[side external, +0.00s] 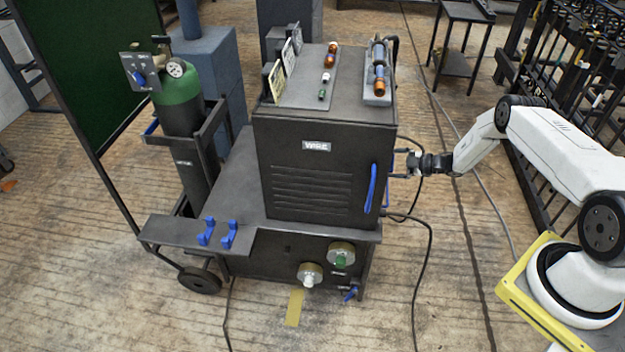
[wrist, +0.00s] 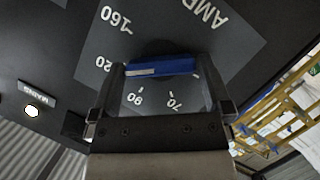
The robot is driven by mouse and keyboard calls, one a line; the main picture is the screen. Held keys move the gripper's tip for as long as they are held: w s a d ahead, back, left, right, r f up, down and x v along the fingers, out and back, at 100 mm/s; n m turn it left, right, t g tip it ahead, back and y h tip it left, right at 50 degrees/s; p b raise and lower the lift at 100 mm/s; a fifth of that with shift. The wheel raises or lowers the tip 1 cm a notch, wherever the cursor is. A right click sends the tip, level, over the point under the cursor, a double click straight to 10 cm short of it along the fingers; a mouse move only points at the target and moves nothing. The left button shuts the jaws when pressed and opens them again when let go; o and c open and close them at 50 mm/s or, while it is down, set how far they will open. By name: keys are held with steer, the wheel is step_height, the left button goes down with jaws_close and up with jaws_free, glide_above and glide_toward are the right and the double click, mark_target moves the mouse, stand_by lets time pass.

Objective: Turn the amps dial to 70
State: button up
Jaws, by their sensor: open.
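The amps dial's blue bar-shaped knob (wrist: 160,67) shows in the wrist view, lying nearly level across the picture. A pale stripe on its left half points to the side of the 120 mark. The grey scale plate (wrist: 100,45) carries the marks 160, 120, 90 and 70, seen tilted; 70 is at the lower right of the knob. My gripper (wrist: 163,82) is open, with one finger near each end of the knob. I cannot tell whether they touch it. In the side view my gripper (side external: 405,163) is at the right face of the dark welder cabinet (side external: 315,190); the dial is hidden there.
A lit mains lamp (wrist: 32,111) is left of the dial in the wrist view. In the side view, a blue handle (side external: 370,188) is on the cabinet edge beside my gripper. Cables (side external: 428,255) hang below. A green gas cylinder (side external: 181,110) stands at the left.

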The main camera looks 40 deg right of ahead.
steer(key=c, duration=0.9)
steer(key=shift+n, duration=0.3)
steer(key=shift+f+n+t+y, duration=0.25)
steer(key=shift+n+t, duration=0.7)
steer(key=shift+n, duration=1.4)
steer(key=shift+f+n+t+y, duration=0.1)
steer(key=shift+n+t+y, duration=0.25)
steer(key=shift+n+t, duration=1.35)
steer(key=shift+f+n+t+y, duration=0.15)
steer(key=shift+n+t+y, duration=0.15)
steer(key=shift+n, duration=3.05)
